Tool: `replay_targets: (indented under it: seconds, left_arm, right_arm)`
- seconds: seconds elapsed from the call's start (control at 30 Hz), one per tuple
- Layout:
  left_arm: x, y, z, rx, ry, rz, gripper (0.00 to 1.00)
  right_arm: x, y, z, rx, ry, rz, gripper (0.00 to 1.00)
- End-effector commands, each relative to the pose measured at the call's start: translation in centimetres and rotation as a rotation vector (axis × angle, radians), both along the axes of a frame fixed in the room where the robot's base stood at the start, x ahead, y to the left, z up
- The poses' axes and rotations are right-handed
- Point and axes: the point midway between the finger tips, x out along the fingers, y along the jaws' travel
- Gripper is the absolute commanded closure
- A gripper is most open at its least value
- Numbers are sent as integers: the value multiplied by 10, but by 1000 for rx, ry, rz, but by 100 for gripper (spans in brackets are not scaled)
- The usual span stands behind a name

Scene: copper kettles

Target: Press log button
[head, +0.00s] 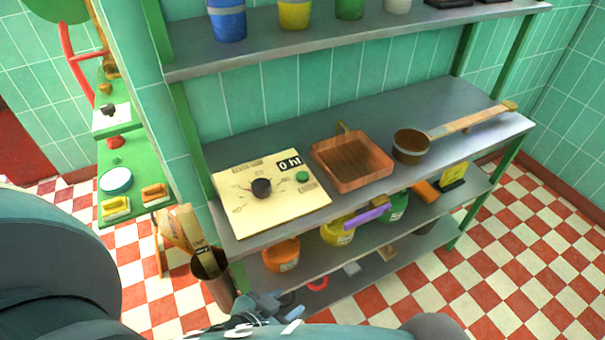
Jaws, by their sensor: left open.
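A cream panel (290,211) lies on the middle metal shelf at its left end. It carries a round green button (302,176), a black knob (261,187) and a small black display (289,163) with white characters. The panel's small printed labels are too small to read, so I cannot tell which control is marked log. My left gripper (266,312) is at the bottom of the head view, open, below and in front of the panel and apart from it. It is partly hidden by my own arm. My right gripper is not in view.
A copper tray (352,162) and a long-handled copper pan (411,147) stand right of the panel. Lower shelves hold an orange pot (281,254), a yellow pot (338,232) and a purple-handled item (367,216). A bin (212,278) stands at left. Checkered floor is free at right.

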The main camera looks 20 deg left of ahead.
Motion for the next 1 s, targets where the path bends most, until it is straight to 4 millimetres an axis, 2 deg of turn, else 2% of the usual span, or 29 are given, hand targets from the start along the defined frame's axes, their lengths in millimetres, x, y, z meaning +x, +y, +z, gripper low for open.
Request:
replay_targets:
  seconds: [0.07,0.53,1.0]
  left_arm:
    - [0,0,0,0,0,0,62]
    - [0,0,0,0,0,0,100]
    - [0,0,0,0,0,0,100]
  right_arm:
    - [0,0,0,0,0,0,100]
    - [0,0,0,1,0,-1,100]
    - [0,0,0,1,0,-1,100]
